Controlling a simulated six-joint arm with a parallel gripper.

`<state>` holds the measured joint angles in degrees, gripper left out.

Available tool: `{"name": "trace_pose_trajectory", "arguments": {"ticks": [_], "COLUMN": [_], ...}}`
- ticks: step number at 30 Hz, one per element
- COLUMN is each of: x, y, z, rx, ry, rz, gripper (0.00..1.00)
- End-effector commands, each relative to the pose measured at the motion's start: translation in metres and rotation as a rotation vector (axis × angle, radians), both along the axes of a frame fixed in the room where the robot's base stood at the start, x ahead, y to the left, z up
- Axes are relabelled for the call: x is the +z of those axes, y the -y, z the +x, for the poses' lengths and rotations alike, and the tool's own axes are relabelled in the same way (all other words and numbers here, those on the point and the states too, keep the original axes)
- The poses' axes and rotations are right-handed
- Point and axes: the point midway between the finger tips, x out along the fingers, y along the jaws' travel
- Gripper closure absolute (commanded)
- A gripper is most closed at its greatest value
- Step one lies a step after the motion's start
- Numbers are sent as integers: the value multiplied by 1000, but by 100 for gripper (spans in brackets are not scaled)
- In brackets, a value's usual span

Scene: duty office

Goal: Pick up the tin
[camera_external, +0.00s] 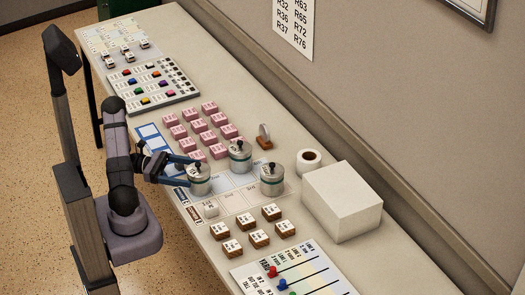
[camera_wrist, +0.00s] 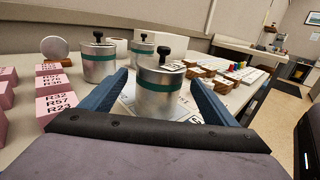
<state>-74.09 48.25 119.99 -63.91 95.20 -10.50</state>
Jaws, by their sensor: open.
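Three similar silver tins with black knobs and dark green bands stand upright on the desk. The nearest tin (camera_external: 199,182) is at my gripper (camera_external: 190,172); in the wrist view this tin (camera_wrist: 160,95) stands between the two blue fingers (camera_wrist: 158,80). My gripper is open, with a finger to either side of this tin. I cannot tell whether either finger touches it. A second tin (camera_external: 240,160) stands behind it and a third tin (camera_external: 272,182) to its right. These two also show beyond the fingers in the wrist view, at left (camera_wrist: 98,66) and centre (camera_wrist: 142,54).
Rows of pink blocks (camera_external: 191,131) stand left of the tins. Brown blocks (camera_external: 233,248) and a slider board (camera_external: 300,272) lie toward the front. A white box (camera_external: 342,202), a cup (camera_external: 309,161) and a round upright disc (camera_external: 264,136) stand near the wall.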

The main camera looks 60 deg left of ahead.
Motion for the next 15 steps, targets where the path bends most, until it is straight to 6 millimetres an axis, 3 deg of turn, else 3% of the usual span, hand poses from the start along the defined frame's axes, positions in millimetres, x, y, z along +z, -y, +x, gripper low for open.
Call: {"name": "trace_pose_trajectory", "arguments": {"ticks": [7,15], "x": [4,3], "y": [22,28], "z": [23,31], "rx": [-3,0], "ry": [-1,-1], "rz": [-2,-1], "gripper": [19,19]}}
